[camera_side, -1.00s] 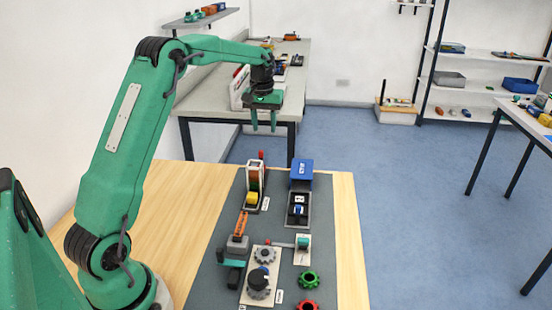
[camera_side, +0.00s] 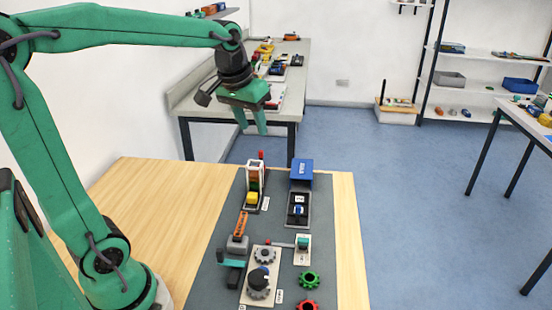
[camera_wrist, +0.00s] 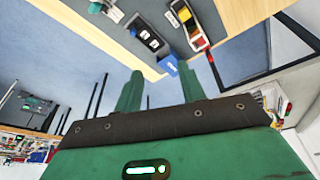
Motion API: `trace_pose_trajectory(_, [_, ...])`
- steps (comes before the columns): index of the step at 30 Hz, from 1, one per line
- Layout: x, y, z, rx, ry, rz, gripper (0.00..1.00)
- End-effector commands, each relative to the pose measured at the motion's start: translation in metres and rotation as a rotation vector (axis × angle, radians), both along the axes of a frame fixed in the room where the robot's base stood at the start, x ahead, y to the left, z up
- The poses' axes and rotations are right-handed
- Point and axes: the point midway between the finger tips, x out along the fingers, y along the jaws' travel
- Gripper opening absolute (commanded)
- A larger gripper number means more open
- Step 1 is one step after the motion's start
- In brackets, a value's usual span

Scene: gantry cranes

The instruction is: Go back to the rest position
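My gripper (camera_side: 252,120) is green with a dark wrist and hangs in the air above and behind the far edge of the wooden table. Its two fingers are spread apart with nothing between them. In the wrist view the fingers (camera_wrist: 168,95) also stand apart and empty. The upper arm leans back to the left and the forearm reaches right across the top of the side view.
The grey mat (camera_side: 222,240) holds a rack of coloured blocks (camera_side: 254,188), a blue box (camera_side: 301,172), a gear plate (camera_side: 258,275), a green gear (camera_side: 309,279) and a red gear (camera_side: 307,304). The left of the wooden table (camera_side: 150,200) is clear. A grey bench (camera_side: 200,98) stands behind.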

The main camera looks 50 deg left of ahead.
Motion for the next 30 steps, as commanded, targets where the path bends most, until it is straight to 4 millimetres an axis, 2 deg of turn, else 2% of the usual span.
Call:
trace_pose_trajectory(1, [-0.011, -0.007, 0.002, 0.005, -0.016, -0.021, 0.4])
trace_pose_trajectory(8, [-0.056, -0.032, -0.001, 0.025, -0.07, -0.109, 0.4])
trace_pose_trajectory(18, [-0.117, -0.058, -0.023, 0.052, -0.149, -0.234, 0.4])
trace_pose_trajectory(24, [-0.138, -0.065, -0.036, 0.061, -0.178, -0.279, 0.4])
trace_pose_trajectory(30, [-0.143, -0.067, -0.04, 0.064, -0.185, -0.293, 0.4])
